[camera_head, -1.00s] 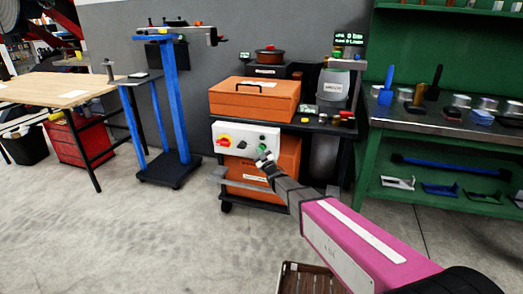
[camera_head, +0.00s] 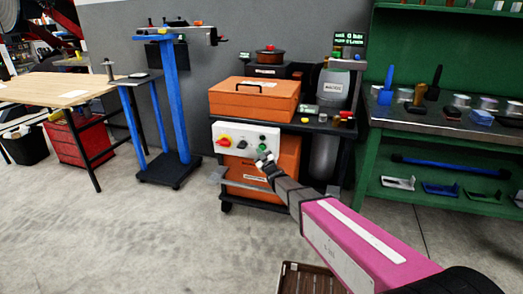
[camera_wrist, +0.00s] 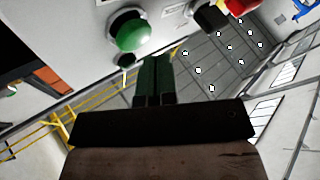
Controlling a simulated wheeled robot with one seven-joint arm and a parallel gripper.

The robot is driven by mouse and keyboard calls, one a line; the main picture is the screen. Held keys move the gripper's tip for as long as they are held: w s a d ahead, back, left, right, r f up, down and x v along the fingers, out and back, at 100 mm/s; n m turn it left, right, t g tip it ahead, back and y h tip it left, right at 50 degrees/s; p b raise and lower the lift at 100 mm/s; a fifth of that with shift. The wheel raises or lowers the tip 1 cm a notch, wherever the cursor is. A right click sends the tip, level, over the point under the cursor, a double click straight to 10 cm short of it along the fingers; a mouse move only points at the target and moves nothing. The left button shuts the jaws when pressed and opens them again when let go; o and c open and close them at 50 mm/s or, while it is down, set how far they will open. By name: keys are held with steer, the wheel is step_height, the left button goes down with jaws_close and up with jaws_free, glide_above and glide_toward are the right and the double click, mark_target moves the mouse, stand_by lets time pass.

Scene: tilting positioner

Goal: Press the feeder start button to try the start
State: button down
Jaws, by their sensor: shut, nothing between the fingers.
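A white control panel (camera_head: 236,136) is on the front of the orange cart unit. It has a red-and-yellow switch, a black knob and a green button (camera_head: 262,147) at its right. In the wrist view the green button (camera_wrist: 131,32) is a large dome in a dark collar. My gripper (camera_head: 263,158) is at the panel's lower right, just below the button. Its dark fingers (camera_wrist: 153,62) are together, with nothing held. The tips appear close to the button's lower right edge in the wrist view; whether they touch it I cannot tell.
A green workbench (camera_head: 440,125) is at the right and a blue stand (camera_head: 172,105) at the left. The floor in front is open, with a brown crate (camera_head: 284,283) at the bottom.

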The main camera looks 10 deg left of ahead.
steer(key=shift+w, duration=0.15)
stand_by(0.3)
steer(key=shift+w, duration=0.3)
steer(key=shift+w+d, duration=0.1)
steer(key=shift+w, duration=0.35)
stand_by(0.7)
steer(key=shift+s, duration=0.9)
steer(key=s, duration=0.5)
steer(key=shift+a, duration=0.25)
stand_by(0.8)
